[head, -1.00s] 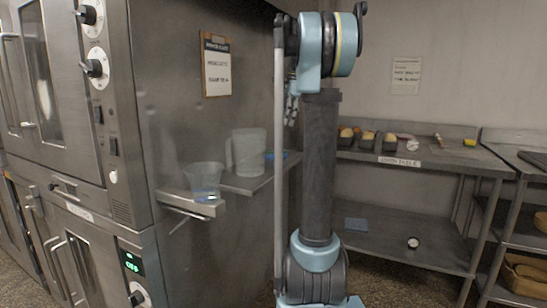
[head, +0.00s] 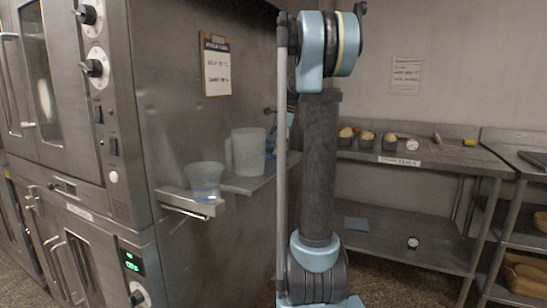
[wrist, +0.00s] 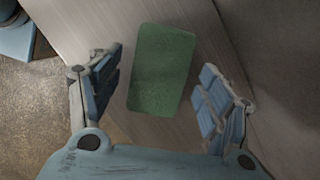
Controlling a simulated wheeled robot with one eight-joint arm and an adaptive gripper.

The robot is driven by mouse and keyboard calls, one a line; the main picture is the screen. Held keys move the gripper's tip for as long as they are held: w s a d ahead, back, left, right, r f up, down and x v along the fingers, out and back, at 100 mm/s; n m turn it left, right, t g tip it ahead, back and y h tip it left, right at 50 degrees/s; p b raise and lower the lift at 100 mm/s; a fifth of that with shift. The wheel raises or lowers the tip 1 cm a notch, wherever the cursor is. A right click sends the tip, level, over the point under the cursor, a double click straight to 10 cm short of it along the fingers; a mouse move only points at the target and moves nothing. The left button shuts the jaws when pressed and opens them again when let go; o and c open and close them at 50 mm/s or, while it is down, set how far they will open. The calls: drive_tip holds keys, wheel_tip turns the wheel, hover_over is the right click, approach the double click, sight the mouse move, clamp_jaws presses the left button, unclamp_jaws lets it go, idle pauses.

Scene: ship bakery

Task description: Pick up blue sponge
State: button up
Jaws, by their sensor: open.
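A rectangular pad with a green top face (wrist: 161,68) lies flat on a metal surface in the wrist view. No blue side of it shows there, so I cannot tell whether it is the blue sponge. My gripper (wrist: 160,72) is open above it, with one finger on each side of the pad and gaps between. In the head view my gripper (head: 271,135) is low over the metal side shelf (head: 246,184), just right of the clear pitcher and partly hidden by my arm. The pad cannot be made out clearly there.
A clear pitcher (head: 247,152) and a clear measuring cup (head: 205,180) stand on the side shelf against the steel oven (head: 60,110). A steel table (head: 440,157) with small loaves stands at the back right. A blue flat item (head: 356,224) lies on its lower shelf.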

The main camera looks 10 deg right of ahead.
drive_tip(key=shift+a+f, duration=0.1)
drive_tip(key=shift+f, duration=0.2)
drive_tip(key=shift+f, duration=0.25)
idle(0.4)
drive_tip(key=c, duration=0.8)
